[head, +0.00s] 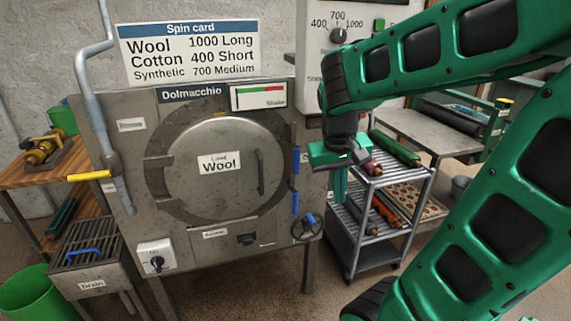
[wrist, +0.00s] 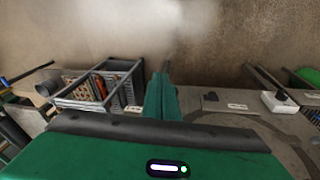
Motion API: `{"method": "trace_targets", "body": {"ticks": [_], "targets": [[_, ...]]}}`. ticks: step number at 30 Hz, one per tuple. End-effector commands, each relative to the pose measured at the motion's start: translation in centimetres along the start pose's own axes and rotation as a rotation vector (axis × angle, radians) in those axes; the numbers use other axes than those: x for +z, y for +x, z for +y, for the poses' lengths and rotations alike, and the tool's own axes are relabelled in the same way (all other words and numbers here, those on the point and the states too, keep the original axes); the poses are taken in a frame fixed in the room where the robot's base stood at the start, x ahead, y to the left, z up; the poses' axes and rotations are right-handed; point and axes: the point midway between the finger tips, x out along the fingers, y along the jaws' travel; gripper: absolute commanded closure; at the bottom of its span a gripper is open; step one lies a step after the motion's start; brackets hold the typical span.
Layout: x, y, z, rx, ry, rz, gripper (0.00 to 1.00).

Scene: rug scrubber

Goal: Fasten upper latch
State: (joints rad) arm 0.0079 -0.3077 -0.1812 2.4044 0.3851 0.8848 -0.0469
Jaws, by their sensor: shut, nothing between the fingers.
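The round steel door (head: 215,190), labelled "Load Wool", sits closed-looking in the front of the Dolmacchio machine. Two blue latch handles are at the door's right side: the upper latch (head: 296,160) and the lower latch (head: 295,203). Both look roughly upright; I cannot tell from here how either one engages the door. My gripper (head: 338,194) is to the right of the latches, pointing down, shut and empty, apart from both. In the wrist view its green fingers (wrist: 162,98) are together, and part of the door ring (wrist: 270,132) shows at the right; the upper latch is not discernible there.
A grey rack cart (head: 380,229) with rolled items stands right of the machine, behind my gripper. A blue-topped handwheel (head: 305,227) and a white dial box (head: 156,257) are low on the machine. A yellow-handled lever (head: 90,176) is at its left.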

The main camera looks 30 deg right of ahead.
Motion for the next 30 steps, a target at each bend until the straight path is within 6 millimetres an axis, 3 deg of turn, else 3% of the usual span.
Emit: {"method": "trace_targets", "body": {"ticks": [1,3,6,9,12,18,30], "targets": [[-2.8,-0.2,-1.7,0.033,-0.041,0.039,1.0],[-6.4,-0.7,-3.9,0.078,-0.082,0.107,1.0],[-10.7,-1.4,-7.3,0.133,-0.137,0.198,1.0],[-13.8,-2.2,-10.7,0.174,-0.184,0.278,1.0],[-15.7,-2.9,-13.3,0.202,-0.216,0.335,1.0],[-17.1,-3.4,-15.4,0.224,-0.239,0.383,1.0],[-17.3,-3.1,-15.1,0.225,-0.237,0.382,1.0]]}}
